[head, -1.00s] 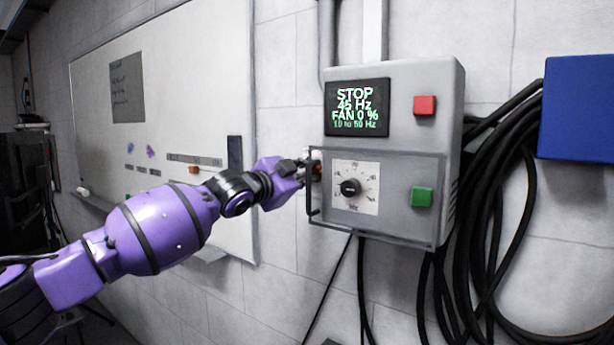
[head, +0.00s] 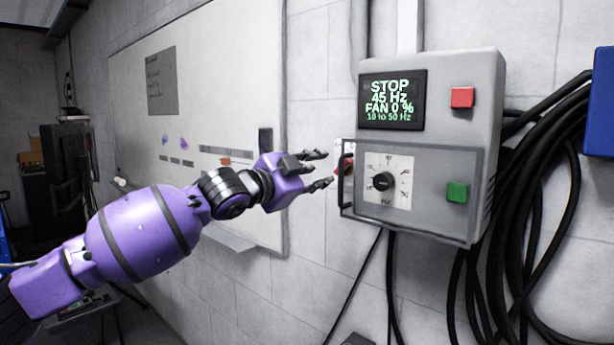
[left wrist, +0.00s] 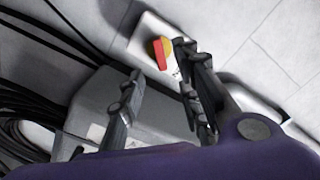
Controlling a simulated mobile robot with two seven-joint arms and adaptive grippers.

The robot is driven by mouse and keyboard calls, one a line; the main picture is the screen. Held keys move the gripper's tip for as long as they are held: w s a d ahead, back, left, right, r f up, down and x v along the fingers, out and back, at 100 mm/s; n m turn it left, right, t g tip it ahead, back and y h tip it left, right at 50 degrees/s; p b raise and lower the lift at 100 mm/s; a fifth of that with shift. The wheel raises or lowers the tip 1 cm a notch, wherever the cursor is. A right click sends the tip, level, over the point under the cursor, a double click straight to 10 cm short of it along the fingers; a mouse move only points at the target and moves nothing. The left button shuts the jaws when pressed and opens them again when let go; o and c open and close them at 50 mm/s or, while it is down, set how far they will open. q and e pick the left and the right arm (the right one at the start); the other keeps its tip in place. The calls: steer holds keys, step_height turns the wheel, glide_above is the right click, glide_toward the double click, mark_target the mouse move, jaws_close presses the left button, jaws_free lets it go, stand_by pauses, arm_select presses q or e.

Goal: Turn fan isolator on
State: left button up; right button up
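The fan isolator (head: 348,164) is a small red rotary handle at the left edge of the grey control box, partly hidden behind the clear cover's handle. In the left wrist view it is a red handle on a yellow disc (left wrist: 162,51), on a pale plate. My left gripper (head: 322,169) is open and empty just left of the isolator, its fingers pointing at it with a small gap in the head view. In the left wrist view the handle shows between the spread fingers. My right gripper is not in view.
The grey control box (head: 431,220) has a display (head: 392,100) reading STOP, 45 Hz, FAN 0 %. It has a black dial (head: 383,181), a red button (head: 462,97) and a green button (head: 457,192). Black cables (head: 540,190) hang at right. A whiteboard (head: 225,100) is behind my arm.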

arm_select(q)
steer(key=v, duration=0.4)
steer(key=shift+d, duration=0.1)
